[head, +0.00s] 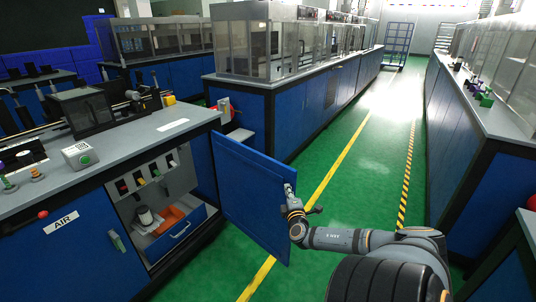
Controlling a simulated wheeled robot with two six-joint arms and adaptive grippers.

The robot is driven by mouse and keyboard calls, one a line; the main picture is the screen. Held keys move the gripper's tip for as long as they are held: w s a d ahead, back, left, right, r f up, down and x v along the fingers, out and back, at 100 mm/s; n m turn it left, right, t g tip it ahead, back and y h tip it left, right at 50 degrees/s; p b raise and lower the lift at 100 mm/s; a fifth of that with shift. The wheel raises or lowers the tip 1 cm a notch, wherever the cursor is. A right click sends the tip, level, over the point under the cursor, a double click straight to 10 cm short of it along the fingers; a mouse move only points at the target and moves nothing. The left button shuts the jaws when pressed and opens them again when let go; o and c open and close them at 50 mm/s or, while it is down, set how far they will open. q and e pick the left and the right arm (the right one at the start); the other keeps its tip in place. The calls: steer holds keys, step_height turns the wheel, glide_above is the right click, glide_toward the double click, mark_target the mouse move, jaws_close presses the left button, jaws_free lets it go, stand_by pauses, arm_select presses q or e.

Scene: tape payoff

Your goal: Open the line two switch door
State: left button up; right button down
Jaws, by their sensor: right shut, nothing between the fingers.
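The blue switch door (250,195) stands swung wide open on the cabinet's right side, reaching out over the green floor. Behind it the cabinet shows a grey switch panel (150,185) with several small coloured switches. My right gripper (289,188) is shut and empty at the door's free edge, with its arm coming in from the lower right. I cannot tell whether its fingers touch the door. My left gripper is out of view.
Below the panel sits a blue drawer (181,236) holding an orange item (172,218) and a white cylinder (145,216). A closed blue front marked AIR (62,222) is at left. The green aisle (365,170) is clear; another bench (490,110) stands at right.

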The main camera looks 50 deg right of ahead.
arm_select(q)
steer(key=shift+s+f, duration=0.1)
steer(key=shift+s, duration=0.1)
arm_select(e)
steer(key=d, duration=0.5)
steer(key=shift+s+d, duration=0.35)
steer(key=shift+f, duration=0.1)
